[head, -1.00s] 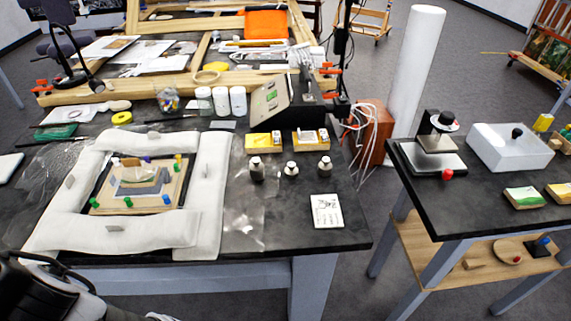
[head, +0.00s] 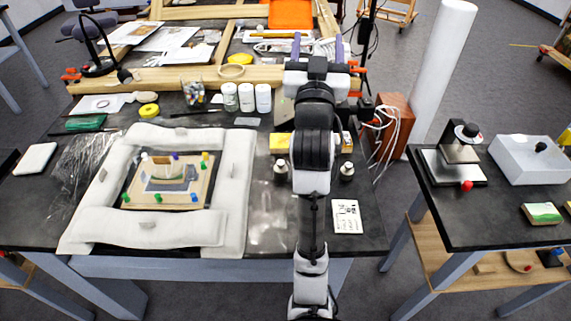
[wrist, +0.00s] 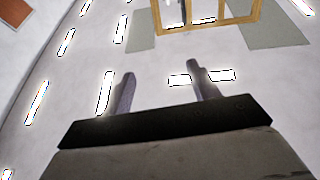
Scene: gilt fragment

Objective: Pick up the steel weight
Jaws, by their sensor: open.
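Two small steel weights show in the head view on the dark bench, one left of my arm (head: 281,171) and one right of it (head: 347,171). The spot between them, where a third weight stood earlier, is hidden behind my arm. My gripper (head: 318,46) is raised above the bench, its fingers pointing up and apart with nothing between them. In the wrist view the open fingers (wrist: 160,75) show against the ceiling and its lights; no weight is in that view.
A white padded frame (head: 236,185) around a small panel lies left of the weights. A printed card (head: 347,216) lies in front of the right weight. White jars (head: 246,97) and yellow boxes (head: 279,143) stand behind. A second table (head: 440,222) is at the right.

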